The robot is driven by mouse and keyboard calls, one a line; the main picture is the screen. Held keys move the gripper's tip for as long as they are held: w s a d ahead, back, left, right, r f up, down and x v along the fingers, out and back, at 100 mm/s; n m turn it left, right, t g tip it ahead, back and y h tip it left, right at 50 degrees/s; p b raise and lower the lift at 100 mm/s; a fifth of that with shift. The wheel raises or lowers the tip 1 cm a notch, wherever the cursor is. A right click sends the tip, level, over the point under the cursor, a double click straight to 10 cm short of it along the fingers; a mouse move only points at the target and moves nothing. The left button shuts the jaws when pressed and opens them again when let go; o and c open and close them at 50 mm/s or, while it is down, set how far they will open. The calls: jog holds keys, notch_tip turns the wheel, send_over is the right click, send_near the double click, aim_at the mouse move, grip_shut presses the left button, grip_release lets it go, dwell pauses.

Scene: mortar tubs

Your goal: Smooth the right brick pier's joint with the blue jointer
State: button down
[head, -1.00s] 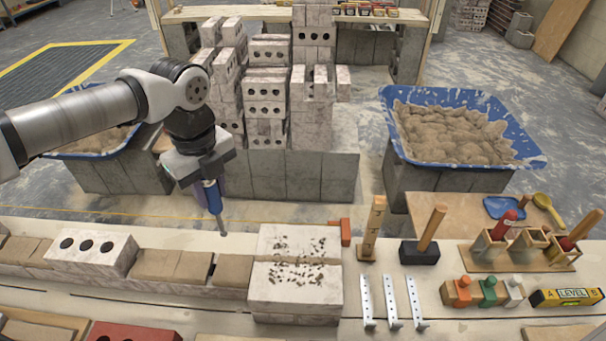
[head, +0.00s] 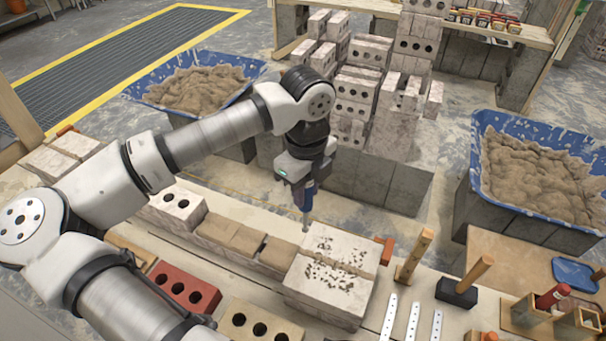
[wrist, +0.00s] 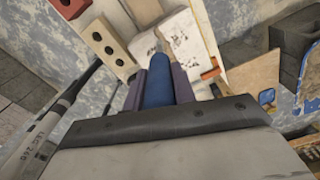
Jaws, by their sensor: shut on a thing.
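My gripper (head: 303,189) is shut on the blue jointer (head: 309,196), which hangs with its thin metal tip down.
A low brick course (head: 230,236) runs left from the pier. An orange block (head: 387,250) sits at the pier's right, near a wooden-handled tool (head: 414,255) and a dark block with a handle (head: 457,292). Metal strips (head: 412,322) lie in front. Mortar tubs (head: 540,165) stand behind.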

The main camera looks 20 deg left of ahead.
jog(key=shift+s+a+n, duration=0.3)
jog(key=shift+a, duration=0.2)
notch_tip(320, 180, down, 7)
jog(key=b, duration=0.4)
jog(key=shift+f+b, duration=0.35)
jog(key=shift+b, duration=0.6)
jog(key=shift+f+b, duration=0.7)
jog(key=shift+b, duration=0.6)
dwell(0.4)
jog(key=shift+d, duration=0.2)
